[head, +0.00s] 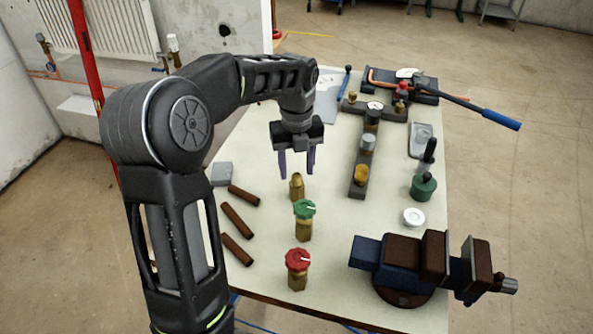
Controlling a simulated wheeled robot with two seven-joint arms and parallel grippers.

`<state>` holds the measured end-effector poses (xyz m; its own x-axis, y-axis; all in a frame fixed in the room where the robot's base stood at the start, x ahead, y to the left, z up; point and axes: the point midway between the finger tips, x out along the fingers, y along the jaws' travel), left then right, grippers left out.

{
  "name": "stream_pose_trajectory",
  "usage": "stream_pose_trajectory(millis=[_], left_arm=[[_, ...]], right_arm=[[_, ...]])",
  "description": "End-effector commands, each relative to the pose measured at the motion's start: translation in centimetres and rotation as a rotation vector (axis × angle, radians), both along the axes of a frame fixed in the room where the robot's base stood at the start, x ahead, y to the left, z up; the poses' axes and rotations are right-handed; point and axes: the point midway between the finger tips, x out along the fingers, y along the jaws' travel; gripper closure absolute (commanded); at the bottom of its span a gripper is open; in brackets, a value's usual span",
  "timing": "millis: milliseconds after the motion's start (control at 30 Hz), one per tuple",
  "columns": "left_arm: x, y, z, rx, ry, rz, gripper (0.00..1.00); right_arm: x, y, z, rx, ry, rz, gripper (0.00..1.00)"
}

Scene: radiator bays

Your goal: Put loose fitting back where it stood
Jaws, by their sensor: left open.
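My left gripper (297,172) comes in from the left and points down with its two dark fingers apart and nothing between them. A bare brass fitting (297,187) stands upright on the bench just below the fingertips; I cannot tell the exact gap. In front of it a brass valve with a green knob (304,221) stands upright. Nearer still stands a brass valve with a red knob (298,270). The frame does not show which of these is the loose fitting. My right gripper is not in view.
The bench top (330,240) holds several brown tubes (237,220) at left and a grey block (221,174). A vise (410,262) stands at front right. A dark bar with fittings (361,160) lies right of the gripper. A green-based tool (424,186) and white ring (413,217) stand farther right.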

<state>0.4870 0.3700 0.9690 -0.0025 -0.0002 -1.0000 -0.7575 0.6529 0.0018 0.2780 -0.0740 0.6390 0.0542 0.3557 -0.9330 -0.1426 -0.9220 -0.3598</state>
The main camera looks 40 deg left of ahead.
Motion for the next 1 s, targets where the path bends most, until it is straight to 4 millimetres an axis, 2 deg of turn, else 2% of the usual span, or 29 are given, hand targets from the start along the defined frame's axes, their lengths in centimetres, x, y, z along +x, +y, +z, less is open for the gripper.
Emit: stream_pose_trajectory(millis=[200,400,1000], left_arm=[[0.1,0.0,3.7,0.000,-0.006,0.000,0.52],[0.1,0.0,5.9,0.000,-0.004,0.000,0.52],[0.0,0.0,6.3,0.000,-0.003,0.000,0.52]], right_arm=[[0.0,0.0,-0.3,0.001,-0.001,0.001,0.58],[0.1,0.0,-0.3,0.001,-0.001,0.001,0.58],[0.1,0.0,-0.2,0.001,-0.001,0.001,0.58]])
